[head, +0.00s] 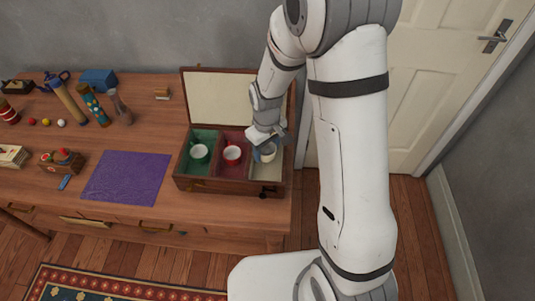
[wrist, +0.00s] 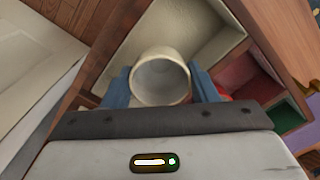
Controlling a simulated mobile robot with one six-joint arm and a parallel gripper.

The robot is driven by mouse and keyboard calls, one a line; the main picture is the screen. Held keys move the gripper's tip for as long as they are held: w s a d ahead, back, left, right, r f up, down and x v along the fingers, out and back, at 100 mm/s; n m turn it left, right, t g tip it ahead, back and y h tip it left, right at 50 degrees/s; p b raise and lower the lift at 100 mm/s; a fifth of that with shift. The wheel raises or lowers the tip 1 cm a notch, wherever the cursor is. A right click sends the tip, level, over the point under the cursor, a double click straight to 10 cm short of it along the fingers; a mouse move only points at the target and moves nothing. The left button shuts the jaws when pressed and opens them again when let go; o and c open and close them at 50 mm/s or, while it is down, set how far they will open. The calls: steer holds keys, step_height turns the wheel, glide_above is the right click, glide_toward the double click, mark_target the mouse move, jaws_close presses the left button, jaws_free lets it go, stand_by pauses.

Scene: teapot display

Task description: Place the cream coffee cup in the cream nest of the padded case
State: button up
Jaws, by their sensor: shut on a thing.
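The cream coffee cup (wrist: 160,78) is between the two blue fingers of my gripper (wrist: 160,88) in the wrist view, with its opening facing the camera. In the head view the cup (head: 267,154) is at the cream nest (head: 265,172), the right compartment of the padded case (head: 225,185). My gripper (head: 264,148) is shut on the cup. The cream nest also shows around the cup in the wrist view (wrist: 205,28). Whether the cup's base touches the nest floor is hidden.
A purple mat (head: 126,177) lies left of the case. Bottles and small items stand farther left on the wooden table (head: 150,140).

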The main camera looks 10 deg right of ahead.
step_height(320, 180, down, 3)
steer(key=shift+f, duration=0.2)
steer(key=shift+s, duration=0.1)
steer(key=shift+f, duration=0.3)
steer(key=o, duration=0.7)
steer(key=shift+r, duration=0.15)
